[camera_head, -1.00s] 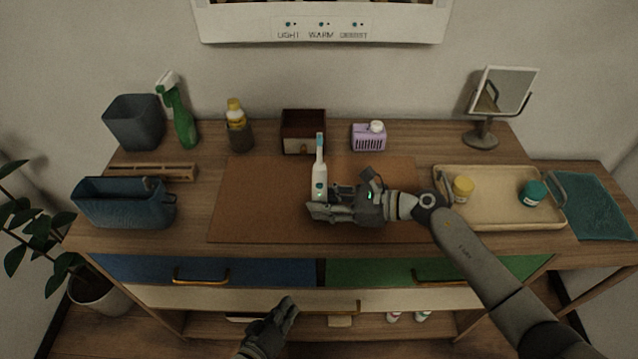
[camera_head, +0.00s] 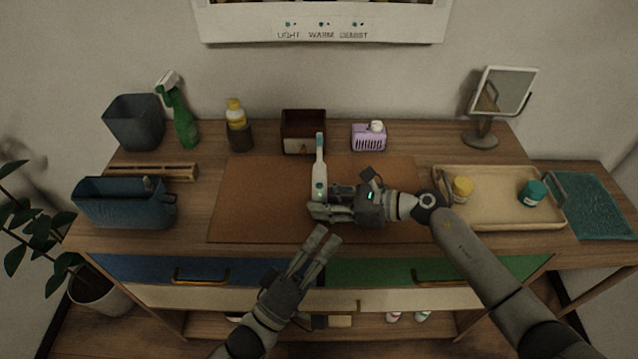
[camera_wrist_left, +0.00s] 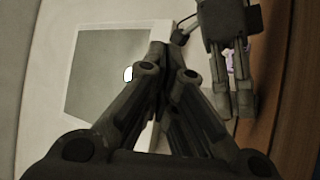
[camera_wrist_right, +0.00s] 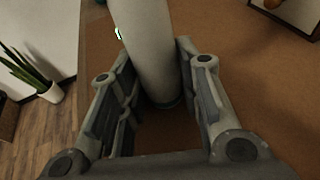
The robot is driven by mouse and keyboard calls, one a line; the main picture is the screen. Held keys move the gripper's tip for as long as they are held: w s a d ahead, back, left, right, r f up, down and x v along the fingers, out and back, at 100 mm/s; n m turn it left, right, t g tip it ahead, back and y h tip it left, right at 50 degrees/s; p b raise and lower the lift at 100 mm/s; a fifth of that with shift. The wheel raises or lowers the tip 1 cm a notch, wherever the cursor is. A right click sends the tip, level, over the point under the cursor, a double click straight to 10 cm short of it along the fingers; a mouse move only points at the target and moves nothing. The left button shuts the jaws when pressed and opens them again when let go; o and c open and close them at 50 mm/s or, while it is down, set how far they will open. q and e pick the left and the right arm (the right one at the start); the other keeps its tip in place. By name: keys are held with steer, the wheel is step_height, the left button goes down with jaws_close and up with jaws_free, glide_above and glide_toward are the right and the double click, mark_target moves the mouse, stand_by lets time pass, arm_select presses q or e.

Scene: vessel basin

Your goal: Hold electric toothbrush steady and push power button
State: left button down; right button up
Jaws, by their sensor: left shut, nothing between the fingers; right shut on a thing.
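The white electric toothbrush (camera_head: 319,170) stands upright on the brown mat (camera_head: 260,200) with its blue-tipped head up. A small dark button spot shows on the front of its handle. My right gripper (camera_head: 318,208) is shut around the lower handle from the right. In the right wrist view the white handle (camera_wrist_right: 148,50) stands between the fingers (camera_wrist_right: 155,100). My left gripper (camera_head: 324,238) is shut and empty, below and in front of the toothbrush at the table's front edge, apart from it. In the left wrist view its fingertips (camera_wrist_left: 170,55) are together and the toothbrush cannot be made out.
A purple basket (camera_head: 369,138) and a brown box (camera_head: 303,132) stand behind the mat. A tray (camera_head: 500,212) with two jars lies at right, and a blue bin (camera_head: 120,205) stands at left. The mat's left half is clear.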

mark_target(319, 186)
arm_select(q)
steer(key=shift+w, duration=4)
steer(key=shift+w, duration=0.4)
steer(key=shift+w, duration=0.25)
steer(key=shift+s, duration=0.7)
steer(key=shift+s, duration=0.15)
